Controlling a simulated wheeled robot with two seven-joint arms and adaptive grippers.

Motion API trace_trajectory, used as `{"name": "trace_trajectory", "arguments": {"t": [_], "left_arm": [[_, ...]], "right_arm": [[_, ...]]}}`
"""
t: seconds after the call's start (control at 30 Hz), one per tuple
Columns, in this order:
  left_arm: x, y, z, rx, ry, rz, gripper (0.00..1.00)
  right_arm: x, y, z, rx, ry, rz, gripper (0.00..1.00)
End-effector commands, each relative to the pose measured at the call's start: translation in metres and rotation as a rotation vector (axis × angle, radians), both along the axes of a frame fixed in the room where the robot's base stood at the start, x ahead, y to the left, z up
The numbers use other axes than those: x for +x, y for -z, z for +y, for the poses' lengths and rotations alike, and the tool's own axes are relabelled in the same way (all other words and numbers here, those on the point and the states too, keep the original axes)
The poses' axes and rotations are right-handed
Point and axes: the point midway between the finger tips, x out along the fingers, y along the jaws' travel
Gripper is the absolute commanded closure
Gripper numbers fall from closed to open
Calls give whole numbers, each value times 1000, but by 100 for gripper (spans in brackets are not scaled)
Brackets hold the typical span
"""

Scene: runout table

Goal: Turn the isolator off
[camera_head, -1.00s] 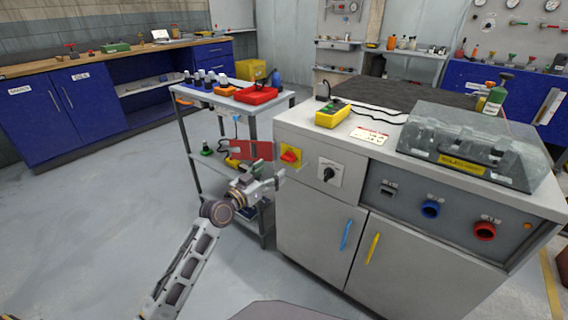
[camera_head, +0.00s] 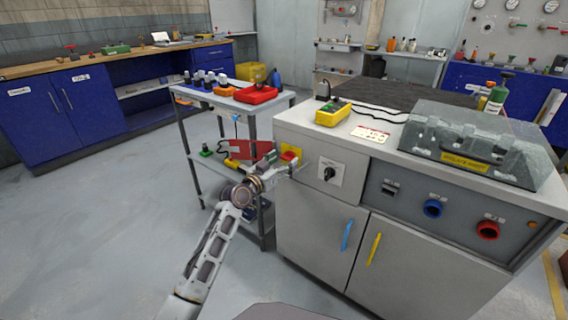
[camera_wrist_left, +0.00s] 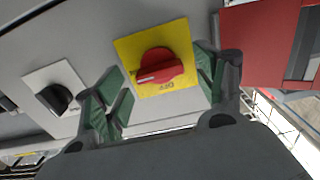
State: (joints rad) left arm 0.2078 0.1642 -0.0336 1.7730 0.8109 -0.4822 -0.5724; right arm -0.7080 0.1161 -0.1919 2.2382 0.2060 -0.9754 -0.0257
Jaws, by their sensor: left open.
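The isolator is a red rotary knob (camera_wrist_left: 160,66) on a yellow plate (camera_wrist_left: 129,47) on the cabinet's front face. In the head view the plate (camera_head: 291,154) is partly hidden by my gripper. In the wrist view the knob's bar lies nearly level, with a pale mark at its left end. An upside-down OFF label shows below it. My left gripper (camera_head: 281,170) is in front of the isolator. In the wrist view its open green-padded fingers (camera_wrist_left: 160,90) stand either side of the knob, apart from it. My right gripper is not in view.
A black rotary knob on a white plate (camera_head: 329,173) is just right of the isolator. A red panel (camera_wrist_left: 262,45) is close beside my gripper. A grey shelf trolley (camera_head: 187,138) stands to the left. Open floor (camera_head: 90,230) lies at the left.

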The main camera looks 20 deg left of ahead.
Motion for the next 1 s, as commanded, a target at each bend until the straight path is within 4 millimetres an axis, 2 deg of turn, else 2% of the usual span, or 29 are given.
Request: {"name": "trace_trajectory", "arguments": {"t": [0.13, 0.5, 0.87, 1.0], "left_arm": [[5, 0, -2, -1, 1, 0, 29], [7, 0, -3, 0, 1, 1, 29], [7, 0, -3, 0, 1, 1, 74], [7, 0, -3, -1, 1, 1, 76]], "right_arm": [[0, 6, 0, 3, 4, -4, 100], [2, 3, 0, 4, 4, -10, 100], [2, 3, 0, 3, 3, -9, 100], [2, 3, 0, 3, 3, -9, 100]]}}
